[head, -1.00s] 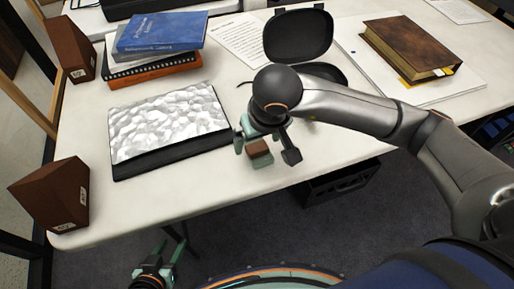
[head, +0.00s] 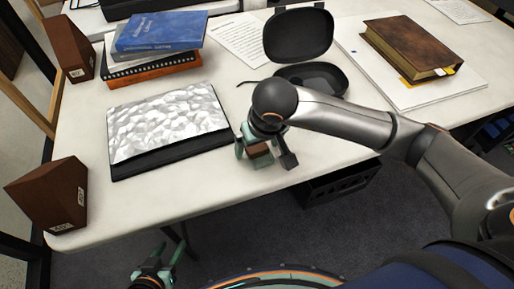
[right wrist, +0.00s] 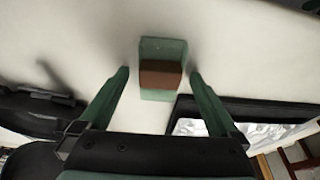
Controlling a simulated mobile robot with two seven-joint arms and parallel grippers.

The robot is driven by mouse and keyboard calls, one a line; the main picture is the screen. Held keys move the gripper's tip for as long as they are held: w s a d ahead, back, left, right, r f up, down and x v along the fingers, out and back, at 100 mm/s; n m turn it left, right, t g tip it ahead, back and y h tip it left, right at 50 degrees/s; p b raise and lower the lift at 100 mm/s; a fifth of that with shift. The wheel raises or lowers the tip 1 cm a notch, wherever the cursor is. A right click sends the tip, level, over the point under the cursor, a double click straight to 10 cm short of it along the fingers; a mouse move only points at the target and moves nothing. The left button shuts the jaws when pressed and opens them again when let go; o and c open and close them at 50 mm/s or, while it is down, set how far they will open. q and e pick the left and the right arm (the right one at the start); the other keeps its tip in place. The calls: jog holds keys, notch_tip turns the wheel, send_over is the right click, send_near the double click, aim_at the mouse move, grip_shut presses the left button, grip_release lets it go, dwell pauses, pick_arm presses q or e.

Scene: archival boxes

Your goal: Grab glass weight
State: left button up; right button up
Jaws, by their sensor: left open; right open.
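The glass weight (head: 260,159) is a small greenish glass block with a brown band. It sits on the white table near its front edge, and it also shows in the right wrist view (right wrist: 162,70). My right gripper (head: 265,152) is open above the weight, with one finger on each side. In the right wrist view the weight lies between and just past my fingertips (right wrist: 159,76), with gaps on both sides. My left gripper (head: 167,252) is open and empty, below the front of the table.
A silvery crumpled sheet on a black pad (head: 168,123) lies left of the weight. An open black case (head: 310,80) stands behind it.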

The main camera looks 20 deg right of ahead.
jog(key=shift+f, duration=0.1)
grip_shut()
dwell(0.7)
